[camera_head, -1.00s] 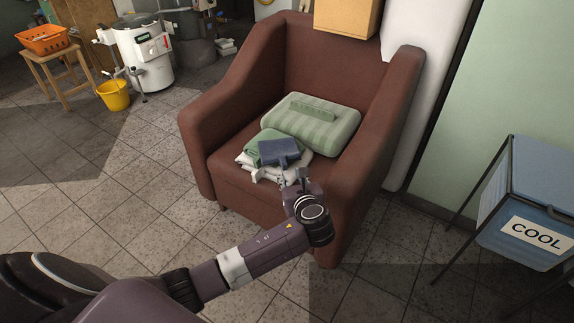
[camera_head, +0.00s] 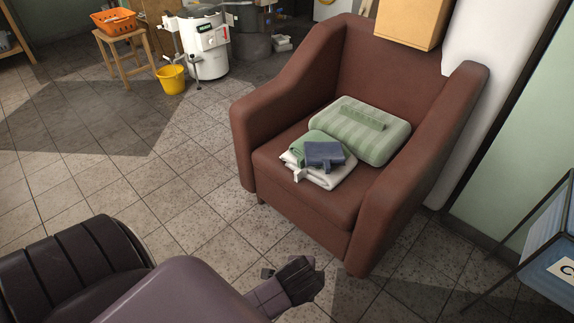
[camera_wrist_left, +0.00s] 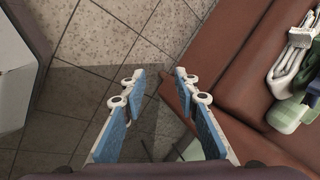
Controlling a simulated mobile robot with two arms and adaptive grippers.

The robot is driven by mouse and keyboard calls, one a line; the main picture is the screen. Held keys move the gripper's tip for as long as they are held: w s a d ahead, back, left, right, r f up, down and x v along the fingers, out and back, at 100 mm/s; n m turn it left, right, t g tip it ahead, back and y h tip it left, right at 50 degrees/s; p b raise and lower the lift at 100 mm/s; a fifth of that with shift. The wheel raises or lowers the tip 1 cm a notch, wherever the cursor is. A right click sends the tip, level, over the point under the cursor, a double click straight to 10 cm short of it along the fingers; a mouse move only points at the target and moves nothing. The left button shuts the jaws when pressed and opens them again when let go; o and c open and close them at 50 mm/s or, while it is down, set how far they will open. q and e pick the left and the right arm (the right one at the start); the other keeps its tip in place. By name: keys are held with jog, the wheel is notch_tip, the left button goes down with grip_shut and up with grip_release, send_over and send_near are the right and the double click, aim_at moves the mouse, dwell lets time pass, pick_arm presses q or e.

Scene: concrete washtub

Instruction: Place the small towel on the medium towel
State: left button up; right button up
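The small blue-grey towel (camera_head: 323,154) lies folded on top of a green towel (camera_head: 303,146), which I take as the medium one. Both rest on a folded white towel (camera_head: 335,178) on the armchair seat. The stack also shows at the right edge of the left wrist view, with the white towel (camera_wrist_left: 284,66) and part of the green towel (camera_wrist_left: 287,114). My left gripper (camera_wrist_left: 160,88) is open and empty, its blue pads apart above the floor beside the armchair, clear of the towels. My right gripper is not in view.
The brown armchair (camera_head: 300,100) has high arms on both sides. A striped green cushion-like bundle (camera_head: 372,138) lies behind the stack. A wooden box (camera_head: 412,22) is at the backrest. A blue COOL box (camera_head: 552,255) stands at right.

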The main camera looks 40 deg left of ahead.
pick_arm(q)
jog(key=s+d+n+g+h, duration=0.1)
jog(key=s+d+n+h, duration=0.1)
jog(key=s+n, duration=0.7)
jog(key=shift+s+f+g+h, duration=0.15)
jog(key=shift+s+g+h, duration=0.15)
jog(key=shift+s, duration=0.15)
